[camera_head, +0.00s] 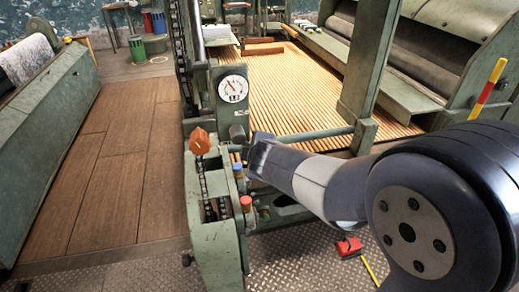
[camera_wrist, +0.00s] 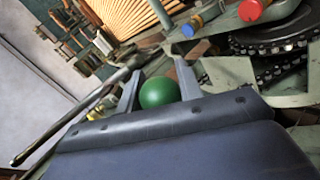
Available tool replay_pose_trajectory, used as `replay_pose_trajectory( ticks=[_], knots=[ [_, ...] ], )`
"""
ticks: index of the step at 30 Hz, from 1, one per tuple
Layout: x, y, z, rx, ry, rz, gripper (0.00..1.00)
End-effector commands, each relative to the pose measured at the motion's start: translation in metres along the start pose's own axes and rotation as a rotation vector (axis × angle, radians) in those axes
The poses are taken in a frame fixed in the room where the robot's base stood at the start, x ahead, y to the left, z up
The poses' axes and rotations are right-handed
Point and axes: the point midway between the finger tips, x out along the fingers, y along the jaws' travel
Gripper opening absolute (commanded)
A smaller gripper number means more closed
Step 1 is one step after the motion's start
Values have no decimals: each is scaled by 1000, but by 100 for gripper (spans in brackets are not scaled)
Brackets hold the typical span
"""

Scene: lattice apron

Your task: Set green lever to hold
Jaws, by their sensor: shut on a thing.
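The green ball knob of the lever (camera_wrist: 159,93) sits between the two fingers of my gripper (camera_wrist: 158,82) in the wrist view, one finger on each side of it. My gripper is shut on this knob. In the head view my arm reaches in from the right to the green machine post (camera_head: 222,245), and my wrist hides the green knob and the fingertips. The lever's shaft and any hold marking cannot be made out.
An orange knob (camera_head: 200,141), a blue-topped peg (camera_head: 238,170) and a red-topped peg (camera_head: 245,203) stand close to my gripper. A gauge (camera_head: 232,88) is above. A chain and sprocket (camera_wrist: 270,40) lie close by. Plank floor (camera_head: 115,180) is open at left.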

Motion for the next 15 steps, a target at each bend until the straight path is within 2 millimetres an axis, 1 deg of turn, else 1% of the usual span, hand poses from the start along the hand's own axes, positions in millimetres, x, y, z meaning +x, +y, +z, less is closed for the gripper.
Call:
replay_pose_trajectory(
  ticks=[6,15],
  knots=[
    [1,-2,-3,39,27,-10,0],
    [1,-3,-4,47,32,-12,0]
  ],
)
